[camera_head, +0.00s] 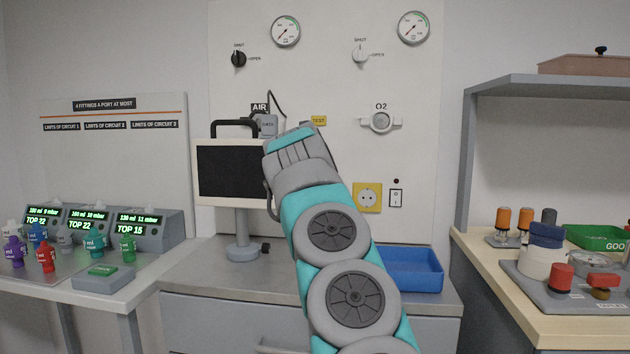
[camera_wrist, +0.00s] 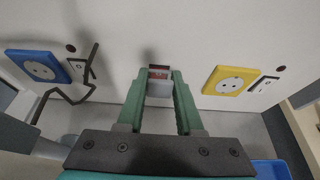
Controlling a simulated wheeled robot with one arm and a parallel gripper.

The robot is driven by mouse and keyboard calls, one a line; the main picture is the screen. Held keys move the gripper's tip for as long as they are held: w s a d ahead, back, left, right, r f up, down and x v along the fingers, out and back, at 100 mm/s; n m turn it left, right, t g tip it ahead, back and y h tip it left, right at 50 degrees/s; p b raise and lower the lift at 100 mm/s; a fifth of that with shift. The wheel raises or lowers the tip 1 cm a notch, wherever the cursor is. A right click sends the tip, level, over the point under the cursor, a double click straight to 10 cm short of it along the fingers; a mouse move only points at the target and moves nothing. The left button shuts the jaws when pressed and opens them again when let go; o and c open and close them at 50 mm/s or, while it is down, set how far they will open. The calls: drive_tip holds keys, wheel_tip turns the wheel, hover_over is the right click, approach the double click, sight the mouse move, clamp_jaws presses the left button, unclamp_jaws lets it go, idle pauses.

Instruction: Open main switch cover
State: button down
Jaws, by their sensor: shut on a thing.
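In the wrist view, a small grey cover (camera_wrist: 160,89) with a dark red and white part at its top edge sits on the pale wall panel. I take it to be the main switch cover. The two green fingers of my gripper (camera_wrist: 159,77) stand on either side of it, shut on it. How far the cover is swung is hard to tell. In the head view, my arm hides the gripper and the cover.
A yellow socket (camera_wrist: 229,80) and switch are right of the fingers; a blue socket (camera_wrist: 39,66) and a dark cable (camera_wrist: 80,92) are left. A monitor (camera_head: 222,172) stands left of my arm, a blue tray (camera_head: 414,270) right.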

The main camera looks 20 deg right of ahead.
drive_tip(key=shift+s+d+r, duration=0.1)
drive_tip(key=shift+r, duration=0.15)
drive_tip(key=c, duration=0.8)
unclamp_jaws()
drive_tip(key=shift+s+r, duration=0.1)
drive_tip(key=shift+s, duration=0.05)
drive_tip(key=shift+c, duration=0.2)
drive_tip(key=shift+o, duration=1.4)
drive_tip(key=shift+a, duration=0.2)
drive_tip(key=shift+s+a+b, duration=0.15)
drive_tip(key=shift+s+b, duration=0.05)
drive_tip(key=shift+b, duration=0.25)
drive_tip(key=b+v, duration=0.3)
drive_tip(key=v, duration=0.4)
drive_tip(key=shift+r, duration=0.15)
